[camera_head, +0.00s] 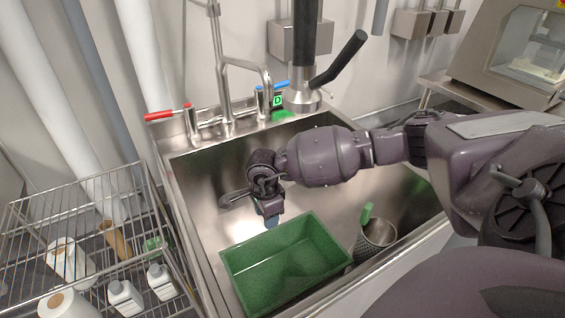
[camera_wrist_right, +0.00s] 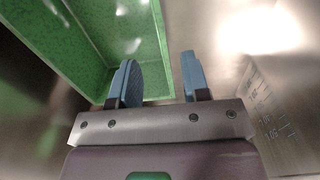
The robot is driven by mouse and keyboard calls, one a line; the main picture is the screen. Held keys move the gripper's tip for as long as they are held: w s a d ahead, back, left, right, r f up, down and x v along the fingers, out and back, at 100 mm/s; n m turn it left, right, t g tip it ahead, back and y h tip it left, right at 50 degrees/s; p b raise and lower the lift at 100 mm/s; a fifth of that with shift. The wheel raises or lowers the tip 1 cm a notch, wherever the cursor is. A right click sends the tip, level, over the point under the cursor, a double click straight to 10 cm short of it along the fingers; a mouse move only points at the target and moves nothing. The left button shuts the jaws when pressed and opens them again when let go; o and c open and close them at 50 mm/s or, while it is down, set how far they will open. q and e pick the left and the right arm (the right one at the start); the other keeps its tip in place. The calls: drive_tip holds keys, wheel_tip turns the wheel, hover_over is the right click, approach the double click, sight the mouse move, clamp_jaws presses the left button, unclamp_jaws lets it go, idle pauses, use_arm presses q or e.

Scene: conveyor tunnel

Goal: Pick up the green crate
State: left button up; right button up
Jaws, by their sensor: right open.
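The green crate (camera_head: 285,262) is an open, empty, rectangular tub at the front of the metal sink basin. My right gripper (camera_head: 271,220) is above and beside its back-left rim, pointing down into the sink. In the right wrist view, the crate (camera_wrist_right: 88,30) fills the upper left. The gripper's two blue fingers (camera_wrist_right: 158,80) are apart, with nothing clearly held between them. The left finger overlaps the crate's wall in the picture and the right finger is outside it; I cannot tell whether either touches. My left gripper is not in view.
The steel sink (camera_head: 205,190) surrounds the crate. A metal cylinder (camera_head: 374,240) with a green item stands right of it. Taps (camera_head: 228,115) and a black spray hose (camera_head: 305,60) stand behind. A wire rack (camera_head: 85,235) with rolls and bottles is at left.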

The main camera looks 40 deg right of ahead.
sight(269, 231)
wheel_tip(269, 231, down, 2)
drive_tip(key=shift+f, duration=0.5)
drive_tip(key=shift+f+b, duration=0.3)
drive_tip(key=shift+b, duration=0.05)
drive_tip(key=f, duration=0.2)
drive_tip(key=f+b, duration=0.1)
drive_tip(key=f, duration=0.1)
drive_tip(key=shift+s+d+f, duration=0.1)
drive_tip(key=shift+d+f, duration=0.1)
drive_tip(key=shift+f, duration=0.2)
drive_tip(key=shift+r, duration=0.15)
drive_tip(key=c, duration=0.6)
clamp_jaws()
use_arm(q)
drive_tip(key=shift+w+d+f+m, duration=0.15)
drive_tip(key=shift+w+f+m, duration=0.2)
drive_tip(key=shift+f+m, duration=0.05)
